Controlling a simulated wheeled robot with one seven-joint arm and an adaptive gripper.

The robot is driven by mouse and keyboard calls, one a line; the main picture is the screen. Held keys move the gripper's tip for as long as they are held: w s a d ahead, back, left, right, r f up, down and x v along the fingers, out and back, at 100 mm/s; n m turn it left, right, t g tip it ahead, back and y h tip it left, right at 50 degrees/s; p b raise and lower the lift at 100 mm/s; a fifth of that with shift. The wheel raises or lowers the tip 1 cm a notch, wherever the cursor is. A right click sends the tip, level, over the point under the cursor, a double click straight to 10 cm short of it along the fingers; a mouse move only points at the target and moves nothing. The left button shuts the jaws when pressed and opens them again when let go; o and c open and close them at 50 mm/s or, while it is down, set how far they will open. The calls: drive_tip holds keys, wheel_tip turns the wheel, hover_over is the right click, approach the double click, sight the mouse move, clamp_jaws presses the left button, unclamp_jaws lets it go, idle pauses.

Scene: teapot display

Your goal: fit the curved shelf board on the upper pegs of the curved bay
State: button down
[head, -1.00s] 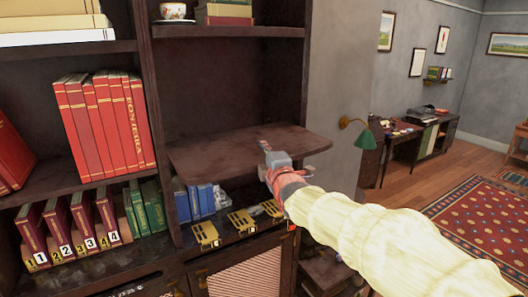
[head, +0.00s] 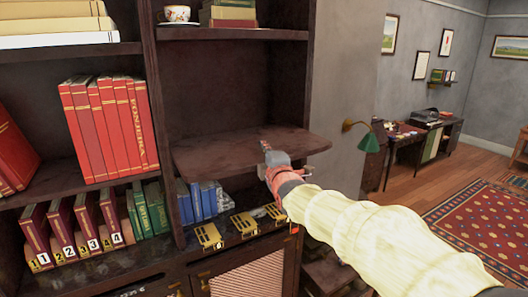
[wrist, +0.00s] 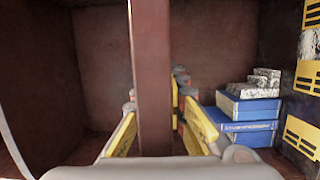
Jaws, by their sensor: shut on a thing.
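The curved shelf board (head: 225,150) is dark brown and looks about level in the head view. It lies across the curved bay (head: 230,85), with its right end out past the bay's right post. My gripper (head: 268,160) is shut on the board's front edge. In the wrist view the board (wrist: 152,65) shows edge-on as a brown bar between the yellow finger pads of my gripper (wrist: 152,125). I cannot make out the upper pegs in either view, nor tell whether the board touches them.
Blue books (head: 205,200) stand below the board, with yellow plates (head: 243,224) on the ledge in front. A cup (head: 175,14) and stacked books (head: 226,14) sit on the shelf above. Red books (head: 105,125) fill the left bay. A green lamp (head: 369,142) juts out at the right.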

approach(242, 132)
drive_tip(key=shift+w+d+f+p, duration=0.1)
drive_tip(key=shift+w+d+p, duration=0.1)
drive_tip(key=shift+w+d, duration=0.25)
drive_tip(key=shift+w+d+p, duration=0.2)
drive_tip(key=shift+w+d, duration=0.05)
drive_tip(key=shift+w, duration=0.3)
idle(2.2)
drive_tip(key=shift+w+a+p, duration=0.7)
drive_tip(key=shift+w+a, duration=0.1)
drive_tip(key=shift+w, duration=0.35)
drive_tip(key=shift+w+a+p, duration=0.65)
drive_tip(key=shift+w+a, duration=0.1)
drive_tip(key=shift+w, duration=0.45)
drive_tip(key=shift+w+a+p, duration=0.7)
drive_tip(key=shift+w+a, duration=0.1)
drive_tip(key=shift+w, duration=0.35)
idle(0.7)
drive_tip(key=c, duration=1.8)
unclamp_jaws()
